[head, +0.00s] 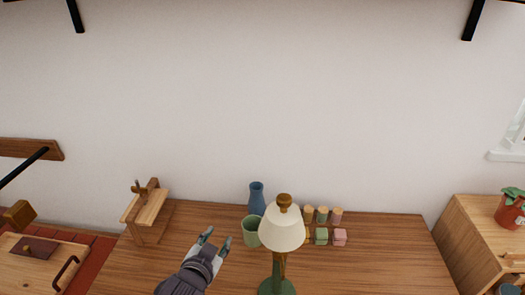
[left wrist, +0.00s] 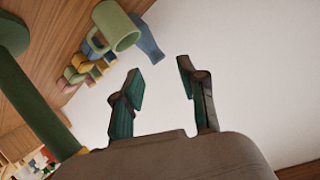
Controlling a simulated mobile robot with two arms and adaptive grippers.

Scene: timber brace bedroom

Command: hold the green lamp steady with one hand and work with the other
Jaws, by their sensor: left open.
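The green lamp (head: 277,287) stands upright at the front middle of the wooden desk, with a cream shade and a brown knob on top. Its green stem (left wrist: 40,105) shows at the left of the left wrist view, close beside my gripper. My left gripper (head: 217,241) is left of the lamp, apart from it, with its fingers spread and nothing between them. Both open fingers show in the left wrist view (left wrist: 161,78). My right gripper is in neither view.
A green mug (head: 250,232) and a blue vase (head: 257,199) stand behind the lamp. Several small coloured blocks (head: 321,236) sit right of it. A small wooden stand (head: 147,209) is at the desk's left end. The desk's right side is clear.

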